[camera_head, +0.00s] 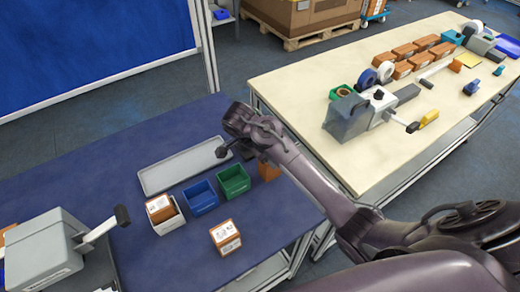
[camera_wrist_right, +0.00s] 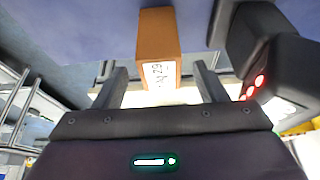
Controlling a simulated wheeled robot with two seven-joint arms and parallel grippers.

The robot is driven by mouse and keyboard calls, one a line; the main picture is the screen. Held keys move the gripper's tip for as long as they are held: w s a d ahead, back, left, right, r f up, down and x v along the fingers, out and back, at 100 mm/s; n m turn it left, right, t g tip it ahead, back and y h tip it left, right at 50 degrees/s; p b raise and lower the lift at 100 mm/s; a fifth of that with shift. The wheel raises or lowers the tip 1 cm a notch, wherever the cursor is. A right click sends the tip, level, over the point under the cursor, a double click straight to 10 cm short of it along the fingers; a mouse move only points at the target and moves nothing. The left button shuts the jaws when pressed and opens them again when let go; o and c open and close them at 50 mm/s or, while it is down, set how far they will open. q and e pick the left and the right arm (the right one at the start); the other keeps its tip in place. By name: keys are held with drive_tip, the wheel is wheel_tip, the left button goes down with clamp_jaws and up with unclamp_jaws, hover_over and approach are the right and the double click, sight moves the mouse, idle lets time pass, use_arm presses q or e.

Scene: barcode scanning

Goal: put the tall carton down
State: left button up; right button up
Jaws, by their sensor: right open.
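The tall carton is an orange-brown box with a white printed label. In the wrist view the carton (camera_wrist_right: 157,38) shows ahead of my right gripper (camera_wrist_right: 160,72), whose two fingers stand apart with a gap on either side of it. In the head view the carton (camera_head: 268,171) is at the right edge of the blue table (camera_head: 120,165), partly hidden by my right arm. It looks upright; its contact with the table is not clear. My right gripper (camera_head: 240,150) is beside it, largely covered by the wrist. My left gripper is not in view.
A dark device with red lights (camera_wrist_right: 262,65) is close to the right finger. A grey tray (camera_head: 185,167), blue bin (camera_head: 201,197), green bin (camera_head: 234,181) and white bin (camera_head: 167,224) holding a carton are on the blue table. Another carton (camera_head: 225,237) stands in front.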

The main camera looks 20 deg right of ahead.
drive_tip(key=p+v, duration=0.1)
drive_tip(key=v, duration=0.4)
drive_tip(key=shift+r, duration=0.1)
idle(0.4)
